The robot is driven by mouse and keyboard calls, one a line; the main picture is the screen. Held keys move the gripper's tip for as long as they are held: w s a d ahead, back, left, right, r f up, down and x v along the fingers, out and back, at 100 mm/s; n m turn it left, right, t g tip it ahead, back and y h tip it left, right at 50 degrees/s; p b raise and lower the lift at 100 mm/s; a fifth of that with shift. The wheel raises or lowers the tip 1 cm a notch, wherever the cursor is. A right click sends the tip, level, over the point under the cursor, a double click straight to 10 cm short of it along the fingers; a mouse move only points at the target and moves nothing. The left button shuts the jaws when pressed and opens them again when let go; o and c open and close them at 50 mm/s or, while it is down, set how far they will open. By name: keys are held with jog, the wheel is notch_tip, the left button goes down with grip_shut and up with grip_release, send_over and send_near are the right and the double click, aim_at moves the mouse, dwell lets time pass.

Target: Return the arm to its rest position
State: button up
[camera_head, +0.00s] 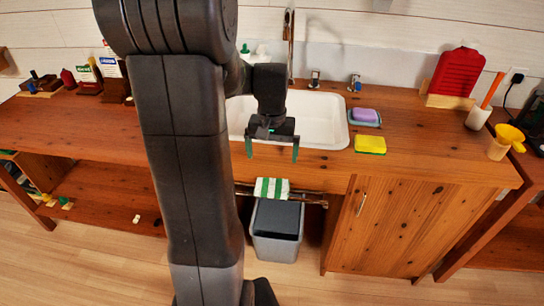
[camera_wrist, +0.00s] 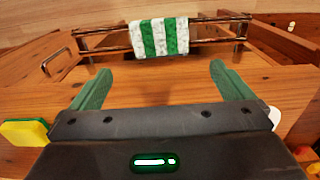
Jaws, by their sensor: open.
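My gripper (camera_head: 272,150) hangs in front of the white sink, over the front edge of the wooden counter, with its two green fingers spread apart. Nothing is between the fingers. In the wrist view my gripper (camera_wrist: 162,90) points toward the front edge of the counter and a rail below it. My arm stretches up across the left middle of the head view and bends down toward the sink. It hides part of the counter and the wall behind.
The sink (camera_head: 315,118) has a tall faucet (camera_head: 289,45). A yellow sponge (camera_head: 370,144) and a purple soap (camera_head: 364,115) in a dish lie right of it. A green-striped towel (camera_head: 271,188) hangs on a rail above a grey bin (camera_head: 276,240). A yellow funnel (camera_head: 507,138) stands far right.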

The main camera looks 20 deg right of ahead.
aim_at(272, 185)
jog(key=shift+f, duration=0.1)
notch_tip(272, 185, down, 13)
jog(key=shift+b, duration=1)
notch_tip(272, 185, up, 5)
jog(key=shift+p, duration=0.55)
